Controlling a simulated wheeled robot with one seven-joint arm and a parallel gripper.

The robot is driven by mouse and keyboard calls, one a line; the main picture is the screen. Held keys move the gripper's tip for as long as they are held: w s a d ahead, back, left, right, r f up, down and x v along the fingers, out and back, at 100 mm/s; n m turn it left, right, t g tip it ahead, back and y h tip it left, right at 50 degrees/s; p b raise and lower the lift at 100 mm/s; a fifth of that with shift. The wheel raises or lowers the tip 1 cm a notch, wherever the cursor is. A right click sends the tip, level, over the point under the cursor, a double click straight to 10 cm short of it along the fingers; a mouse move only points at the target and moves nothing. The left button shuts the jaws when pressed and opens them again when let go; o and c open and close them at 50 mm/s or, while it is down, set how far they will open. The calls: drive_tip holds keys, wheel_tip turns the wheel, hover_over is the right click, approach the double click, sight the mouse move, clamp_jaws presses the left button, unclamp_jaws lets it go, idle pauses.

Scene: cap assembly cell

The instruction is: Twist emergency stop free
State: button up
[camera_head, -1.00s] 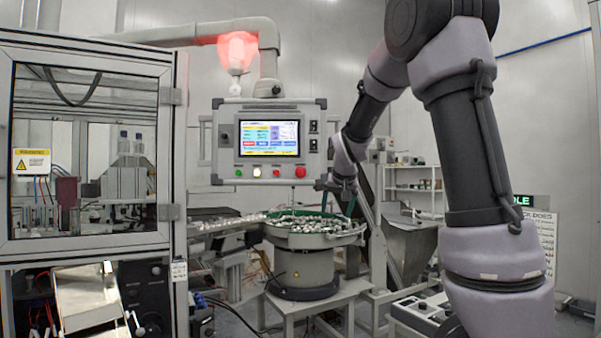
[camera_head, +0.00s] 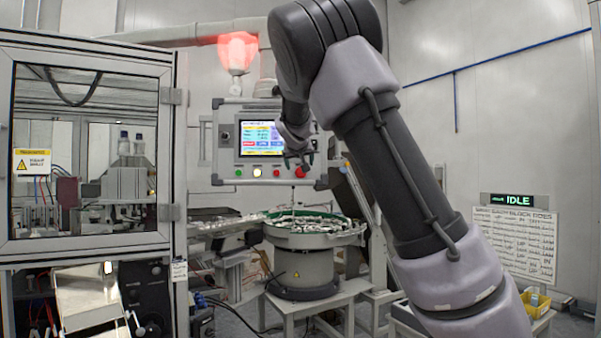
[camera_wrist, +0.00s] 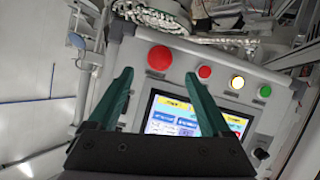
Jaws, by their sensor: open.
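The emergency stop is a large red round button (camera_wrist: 159,57) on the operator panel. In the wrist view it shows beyond and between the fingertips of my open gripper (camera_wrist: 158,72), which holds nothing. In the head view the red button (camera_head: 300,173) is at the lower right of the panel, and my gripper (camera_head: 297,164) hangs just in front of and above it. I cannot tell whether the fingers touch the button; the wrist view suggests a gap. Whether the button is pushed in cannot be told.
A bowl feeder (camera_head: 305,240) stands below. A glazed machine enclosure (camera_head: 167,240) is at left. A sign reads IDLE (camera_head: 518,200).

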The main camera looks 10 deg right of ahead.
drive_tip(key=x, duration=0.7)
drive_tip(key=shift+s, duration=0.1)
clamp_jaws()
drive_tip(key=shift+d+m, duration=0.1)
drive_tip(key=shift+m, duration=0.2)
drive_tip(key=shift+d+m+t+y, duration=0.1)
drive_tip(key=shift+m+t+y, duration=0.05)
drive_tip(key=shift+m+y, duration=0.8)
drive_tip(key=shift+d+m+t+y, duration=0.15)
drive_tip(key=shift+m+y, duration=0.5)
drive_tip(key=shift+m, duration=0.9)
